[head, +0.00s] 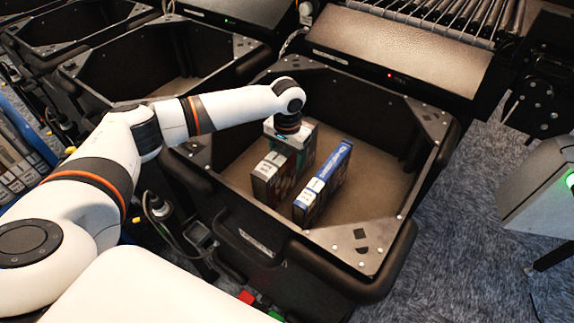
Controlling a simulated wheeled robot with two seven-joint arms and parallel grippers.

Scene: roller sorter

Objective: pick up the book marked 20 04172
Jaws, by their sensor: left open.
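Several books stand upright in the black bin (395,235) in front of me. One has a blue spine (334,165) with a white label at its near end. Left of it is a dark book (268,180) with a white label, and a green-edged book (308,150) stands behind. The label numbers are too small to read, so I cannot tell which book is 20 04172. My left gripper (288,141) points down over the dark and green-edged books. It is open; its fingertips are hard to make out against the books. My right gripper is not in view.
The bin's raised walls surround the books, with bare floor to their right. A roller conveyor (470,18) lies behind the bin, and more black bins (150,62) stand at the left. A grey device with a green light (545,195) is at the right edge.

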